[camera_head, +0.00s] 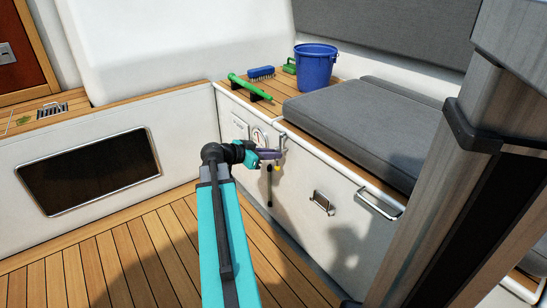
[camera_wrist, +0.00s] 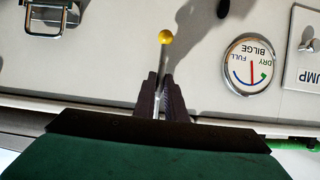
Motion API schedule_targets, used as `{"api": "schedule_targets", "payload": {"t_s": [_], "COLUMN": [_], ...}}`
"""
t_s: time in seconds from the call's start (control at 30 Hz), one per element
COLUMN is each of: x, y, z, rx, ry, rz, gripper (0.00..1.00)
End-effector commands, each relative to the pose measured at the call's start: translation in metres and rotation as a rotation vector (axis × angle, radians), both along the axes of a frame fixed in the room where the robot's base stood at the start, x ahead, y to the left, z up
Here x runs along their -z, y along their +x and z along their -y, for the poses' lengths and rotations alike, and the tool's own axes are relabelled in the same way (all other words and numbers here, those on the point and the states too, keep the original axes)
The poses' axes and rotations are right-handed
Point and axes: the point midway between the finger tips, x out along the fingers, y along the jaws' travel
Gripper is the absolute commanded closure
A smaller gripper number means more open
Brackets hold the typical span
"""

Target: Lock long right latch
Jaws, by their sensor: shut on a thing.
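My gripper (camera_head: 278,155) is at the white locker front, with its dark fingers near its upper edge. In the wrist view, my gripper (camera_wrist: 160,78) is shut on a thin metal lever (camera_wrist: 162,62) that ends in a yellow ball (camera_wrist: 165,37). The ball also shows just below the fingers in the head view (camera_head: 276,168). The lever's other end is hidden behind the fingers. I take it for the long right latch, but cannot tell whether it is locked.
A round bilge gauge (camera_wrist: 250,64) and a pump plate (camera_wrist: 304,50) are beside the lever. A black-ended rod (camera_head: 270,187) hangs below it. A chrome pull (camera_head: 321,203) and grab rail (camera_head: 378,205) are right. A blue bucket (camera_head: 316,67) and grey cushion (camera_head: 352,128) are above.

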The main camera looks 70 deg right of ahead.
Motion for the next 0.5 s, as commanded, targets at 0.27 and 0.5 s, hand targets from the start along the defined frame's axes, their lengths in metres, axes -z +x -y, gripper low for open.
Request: {"api": "schedule_targets", "payload": {"t_s": [0.27,0.5], "x": [-0.0009,-0.0005], "y": [0.0022,0.0012], "z": [-0.0016,-0.0009], "rx": [-0.001,-0.001], "ry": [-0.003,-0.003], "rz": [0.007,0.005], "gripper": [1.00,0.72]}}
